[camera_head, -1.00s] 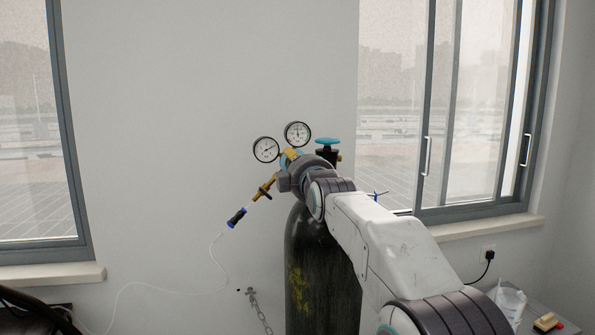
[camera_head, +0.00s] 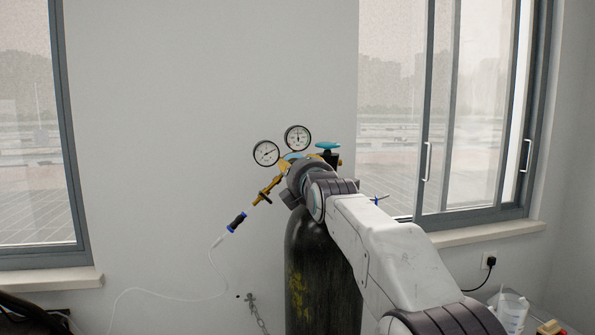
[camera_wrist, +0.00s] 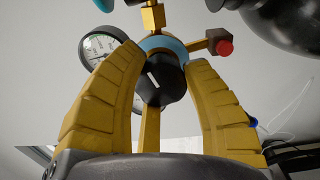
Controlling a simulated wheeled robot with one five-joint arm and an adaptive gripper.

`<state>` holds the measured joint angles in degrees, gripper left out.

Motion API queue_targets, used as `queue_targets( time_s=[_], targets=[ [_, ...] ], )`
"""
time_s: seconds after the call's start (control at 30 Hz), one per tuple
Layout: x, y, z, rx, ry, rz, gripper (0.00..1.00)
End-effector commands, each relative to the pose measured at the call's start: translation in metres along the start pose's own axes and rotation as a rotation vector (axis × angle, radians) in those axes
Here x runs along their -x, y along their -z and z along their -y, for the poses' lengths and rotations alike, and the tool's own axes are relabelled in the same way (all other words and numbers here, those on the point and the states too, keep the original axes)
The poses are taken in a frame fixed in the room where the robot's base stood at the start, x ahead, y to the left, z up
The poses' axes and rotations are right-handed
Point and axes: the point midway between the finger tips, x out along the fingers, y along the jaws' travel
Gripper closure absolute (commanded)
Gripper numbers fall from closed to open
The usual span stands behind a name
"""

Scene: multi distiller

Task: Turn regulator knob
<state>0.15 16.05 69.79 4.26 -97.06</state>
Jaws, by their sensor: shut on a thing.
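The regulator knob (camera_wrist: 162,86) is black and faceted with a white mark on its face. It sits between the yellow ridged fingers of my gripper (camera_wrist: 160,72) in the wrist view, and the gripper is shut on it. A light-blue ring shows behind the knob. In the head view my arm's wrist hides the knob and most of the gripper. The brass regulator carries two round white gauges, a left one (camera_head: 266,153) and a right one (camera_head: 298,138). It sits at the top of a dark gas cylinder (camera_head: 308,265).
A teal valve handle (camera_head: 328,145) stands right of the gauges. A hose connector (camera_head: 237,221) hangs at the regulator's left, with a thin clear tube running down. A chain (camera_head: 257,315) hangs on the wall. Windows flank the cylinder; a clear container (camera_head: 511,311) stands at lower right.

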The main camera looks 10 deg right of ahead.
Motion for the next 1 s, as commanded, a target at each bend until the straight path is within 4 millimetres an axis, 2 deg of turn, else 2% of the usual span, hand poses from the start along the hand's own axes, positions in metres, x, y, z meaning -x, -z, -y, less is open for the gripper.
queue_targets(
  time_s=[0.43,0.47,0.5,0.73,1.0],
  targets=[
    [-0.0007,-0.0012,0.0011,0.008,0.002,0.002,0.89],
    [-0.0006,-0.0012,0.0010,0.008,0.001,0.002,0.54],
    [-0.0006,-0.0012,0.0009,0.008,0.001,0.002,0.50],
    [-0.0002,-0.0007,0.0000,0.008,0.000,0.001,0.30],
    [0.0006,-0.0004,-0.0007,0.008,-0.002,0.001,0.30]
  ],
)
